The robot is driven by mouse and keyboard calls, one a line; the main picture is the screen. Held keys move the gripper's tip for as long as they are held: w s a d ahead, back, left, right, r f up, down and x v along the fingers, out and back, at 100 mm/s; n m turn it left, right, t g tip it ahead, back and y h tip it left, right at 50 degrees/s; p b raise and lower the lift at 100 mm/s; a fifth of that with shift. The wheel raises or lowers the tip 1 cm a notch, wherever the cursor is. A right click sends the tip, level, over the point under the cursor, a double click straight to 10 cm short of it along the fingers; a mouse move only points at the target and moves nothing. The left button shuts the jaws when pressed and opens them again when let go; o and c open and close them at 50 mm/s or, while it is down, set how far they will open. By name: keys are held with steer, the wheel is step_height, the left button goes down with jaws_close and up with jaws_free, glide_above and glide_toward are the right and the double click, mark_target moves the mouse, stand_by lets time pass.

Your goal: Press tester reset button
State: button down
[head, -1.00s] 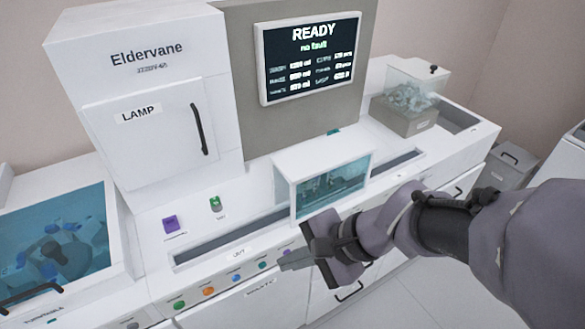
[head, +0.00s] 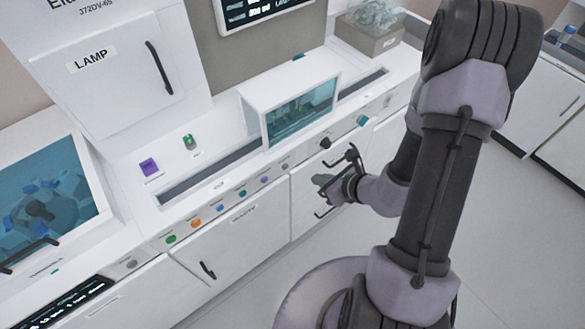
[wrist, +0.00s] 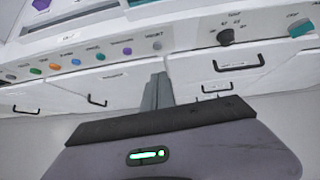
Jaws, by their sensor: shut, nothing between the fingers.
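A row of small round buttons runs along the sloped front strip of the white machine. In the head view they are green (head: 171,239), orange (head: 196,223), blue (head: 220,208), teal (head: 242,193), purple (head: 264,180) and grey (head: 285,167). The labels are too small to read surely, so I cannot tell which is reset. The wrist view also shows the purple (wrist: 127,50) and grey (wrist: 157,45) buttons beyond my fingers. My gripper (head: 322,182) is shut and empty, in front of the machine's lower doors and apart from the buttons. It also shows in the wrist view (wrist: 157,80).
A black knob (head: 325,143) and a larger teal button (head: 362,120) sit farther right on the strip. Black door handles (head: 208,270) stick out below. A glazed box (head: 300,108) stands on the counter above the row. Open floor (head: 500,235) lies at right.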

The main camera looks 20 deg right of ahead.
steer(key=shift+w+f+b, duration=0.75)
steer(key=shift+f+b, duration=0.55)
steer(key=shift+b, duration=2.55)
steer(key=b, duration=0.4)
glide_toward(286, 168)
steer(key=x, duration=0.5)
steer(key=shift+f, duration=0.3)
steer(key=shift+w, duration=0.35)
